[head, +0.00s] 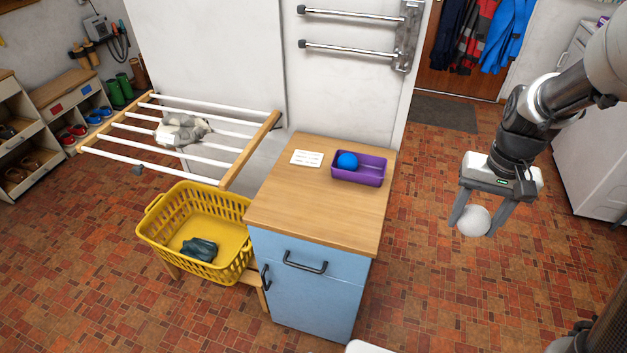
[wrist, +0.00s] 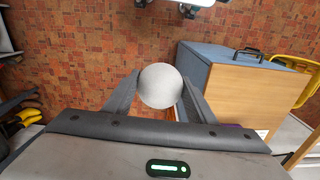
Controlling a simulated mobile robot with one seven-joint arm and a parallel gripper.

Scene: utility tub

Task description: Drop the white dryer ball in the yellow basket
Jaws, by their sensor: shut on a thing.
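My gripper (head: 481,213) is shut on the white dryer ball (head: 473,221), holding it in the air over the floor to the right of the blue cabinet. In the wrist view the ball (wrist: 160,86) sits between the two fingers. The yellow basket (head: 153,232) stands on a low wooden stand left of the cabinet, with a dark green cloth (head: 199,249) inside. A corner of the basket (wrist: 304,68) shows at the right edge of the wrist view, beyond the cabinet.
The blue cabinet (head: 308,300) with a wooden top stands between gripper and basket. On it are a purple tray (head: 372,175) with a blue ball (head: 347,161) and a white card (head: 307,158). A drying rack (head: 232,168) with a grey-white soft item (head: 183,130) overhangs behind the basket.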

